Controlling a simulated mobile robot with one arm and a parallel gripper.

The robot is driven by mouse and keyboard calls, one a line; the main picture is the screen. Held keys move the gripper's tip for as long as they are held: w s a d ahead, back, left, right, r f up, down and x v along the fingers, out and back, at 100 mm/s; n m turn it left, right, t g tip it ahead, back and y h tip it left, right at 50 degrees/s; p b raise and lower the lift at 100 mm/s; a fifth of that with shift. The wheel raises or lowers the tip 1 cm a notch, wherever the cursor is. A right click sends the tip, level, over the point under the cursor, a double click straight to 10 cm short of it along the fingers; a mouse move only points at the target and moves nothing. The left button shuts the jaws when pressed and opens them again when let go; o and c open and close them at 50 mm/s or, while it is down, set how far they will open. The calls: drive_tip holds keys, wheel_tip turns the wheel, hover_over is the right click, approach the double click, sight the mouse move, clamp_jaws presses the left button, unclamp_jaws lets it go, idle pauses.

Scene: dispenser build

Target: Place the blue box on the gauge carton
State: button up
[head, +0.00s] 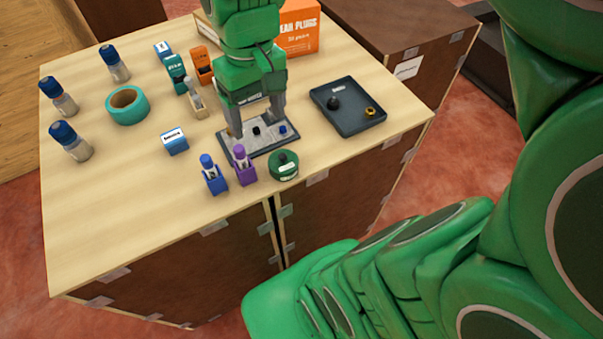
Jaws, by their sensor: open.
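A small blue box (175,146) with a white label lies on the light wood table, left of my gripper. Another small blue box with a pale label (162,49) stands near the back left. The labels are too small to read. I cannot tell for sure which thing is the gauge carton; a tan carton (207,31) at the back is partly hidden behind my arm. My gripper (259,127) points down, open, with its fingers apart over a grey plate (250,149). A small black piece and a small blue piece show on the plate between the fingers.
Blue and purple dispensers (214,180) and a green round container (284,166) stand at the front. A dark tray (347,108) is right. Teal tape (127,105) and several blue-capped bottles (70,142) are left. An orange ear plugs box (300,28) stands behind. The front-left table is clear.

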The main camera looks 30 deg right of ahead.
drive_tip(key=s+d+f+m+g, duration=0.1)
drive_tip(key=s+f, duration=0.3)
drive_tip(key=s, duration=0.7)
drive_tip(key=shift+s+d+f+m+h, duration=0.3)
drive_tip(key=shift+s+d+f+m, duration=0.1)
